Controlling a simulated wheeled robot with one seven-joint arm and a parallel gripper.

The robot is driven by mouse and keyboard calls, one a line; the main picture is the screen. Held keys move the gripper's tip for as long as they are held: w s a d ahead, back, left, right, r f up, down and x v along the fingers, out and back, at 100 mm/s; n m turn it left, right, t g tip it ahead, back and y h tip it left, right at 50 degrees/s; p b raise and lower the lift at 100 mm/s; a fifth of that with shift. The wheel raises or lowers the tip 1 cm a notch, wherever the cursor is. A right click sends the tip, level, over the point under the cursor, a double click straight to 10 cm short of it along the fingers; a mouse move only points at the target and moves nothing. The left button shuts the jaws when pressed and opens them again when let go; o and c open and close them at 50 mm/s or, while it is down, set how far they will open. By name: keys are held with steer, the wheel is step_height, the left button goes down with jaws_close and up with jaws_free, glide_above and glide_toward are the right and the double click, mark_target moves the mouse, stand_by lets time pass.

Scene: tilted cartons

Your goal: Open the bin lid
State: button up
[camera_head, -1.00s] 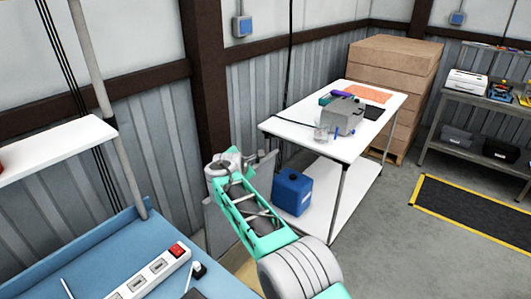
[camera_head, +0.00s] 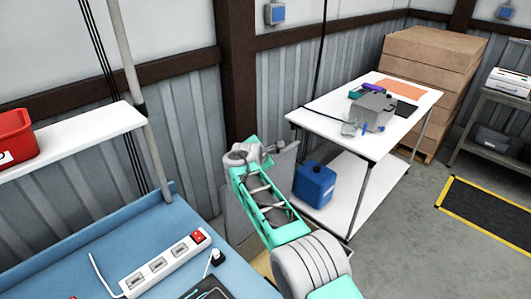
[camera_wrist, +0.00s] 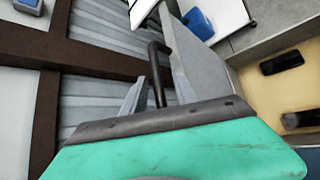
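A flat grey panel, which looks like the bin lid (camera_head: 285,178), stands upright beside my gripper (camera_head: 268,152) in the head view. The panel also shows in the wrist view (camera_wrist: 190,55), with a dark bent bar that looks like its handle (camera_wrist: 155,72) at its left side. One grey finger of my gripper shows left of the bar, with a gap between them; the other finger is hard to make out against the panel. A bin-like box (camera_wrist: 262,52) with a tan inside lies to the right in the wrist view; my arm hides most of it in the head view.
A blue workbench (camera_head: 90,262) with a power strip (camera_head: 165,265) is at the lower left. A white table (camera_head: 322,103) with a blue canister (camera_head: 315,184) on its lower shelf stands behind the panel to the right. Stacked cartons (camera_head: 432,75) stand at the back.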

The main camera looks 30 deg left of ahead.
steer(key=shift+s, duration=0.1)
steer(key=b+v, duration=0.3)
steer(key=v, duration=0.4)
steer(key=shift+s+r, duration=0.2)
steer(key=shift+r, duration=0.05)
steer(key=w+d+r+m+g+h, duration=0.1)
steer(key=w+d+r+m, duration=0.15)
steer(key=d, duration=0.55)
steer(key=w+d+r+m, duration=0.15)
steer(key=d+m, duration=0.25)
steer(key=d, duration=0.5)
steer(key=s+d+r+m+g+h, duration=0.15)
steer(key=d+m, duration=0.25)
steer(key=d, duration=0.4)
steer(key=s+d+r+m+g, duration=0.1)
steer(key=s+d+m, duration=0.25)
steer(key=d, duration=0.55)
steer(key=s+d+f+m+g, duration=0.1)
steer(key=s+d+f+m, duration=0.2)
steer(key=s+d+m, duration=0.7)
steer(key=s+d+f+m+g, duration=0.1)
steer(key=s+d+f+m, duration=0.1)
steer(key=s+d, duration=0.3)
steer(key=s+d+f+m+g, duration=0.1)
steer(key=s+d+f+m, duration=0.2)
steer(key=s, duration=0.6)
steer(key=shift+d+f+h, duration=0.35)
steer(key=shift+d+f, duration=0.1)
steer(key=shift+d, duration=0.65)
